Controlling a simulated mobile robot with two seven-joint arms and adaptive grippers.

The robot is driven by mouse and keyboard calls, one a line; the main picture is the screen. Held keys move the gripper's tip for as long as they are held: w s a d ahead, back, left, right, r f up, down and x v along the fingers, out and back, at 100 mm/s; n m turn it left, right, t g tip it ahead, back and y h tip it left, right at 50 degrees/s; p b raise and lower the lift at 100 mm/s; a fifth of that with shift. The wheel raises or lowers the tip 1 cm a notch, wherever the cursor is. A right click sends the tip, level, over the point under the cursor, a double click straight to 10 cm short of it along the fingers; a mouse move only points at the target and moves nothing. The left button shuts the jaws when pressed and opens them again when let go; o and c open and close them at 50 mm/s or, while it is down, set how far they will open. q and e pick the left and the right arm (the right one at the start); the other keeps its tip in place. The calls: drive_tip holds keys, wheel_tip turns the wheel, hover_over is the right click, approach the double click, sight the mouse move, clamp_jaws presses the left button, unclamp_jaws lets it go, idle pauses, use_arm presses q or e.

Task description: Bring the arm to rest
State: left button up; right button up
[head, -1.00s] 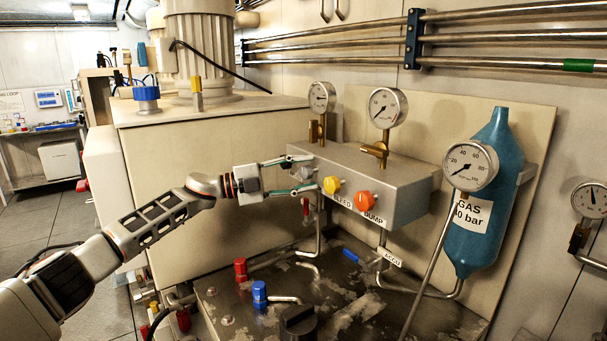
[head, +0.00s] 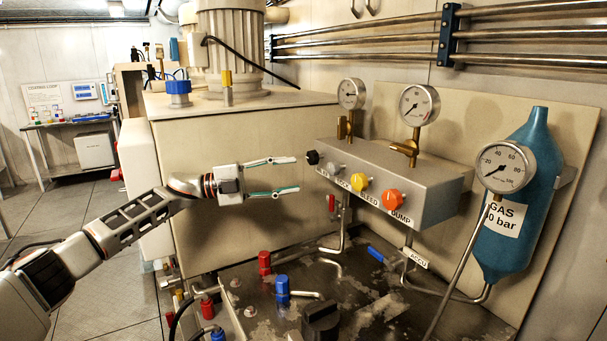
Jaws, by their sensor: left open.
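My left arm reaches in from the lower left in the head view. Its gripper (head: 297,175) is open and empty, with its two thin fingers spread and pointing right. It is in front of the beige cabinet (head: 240,140) and left of the grey valve block (head: 425,190), apart from the knobs in the picture. The block carries a black knob (head: 312,157), a grey knob (head: 333,166), a yellow knob (head: 360,181) and an orange knob (head: 391,199). My right gripper is not in view.
A blue gas bottle (head: 518,200) and a gauge (head: 505,166) stand at the right. Below, a worn metal top (head: 350,285) carries red fittings (head: 264,262), a blue fitting (head: 282,288) and a blue-handled valve (head: 376,254). Open floor (head: 105,270) lies at the left.

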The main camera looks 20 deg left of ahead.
use_arm(q)
drive_tip(key=shift+s+a+f, duration=0.1)
drive_tip(key=shift+s+a, duration=0.15)
drive_tip(key=shift+a, duration=0.05)
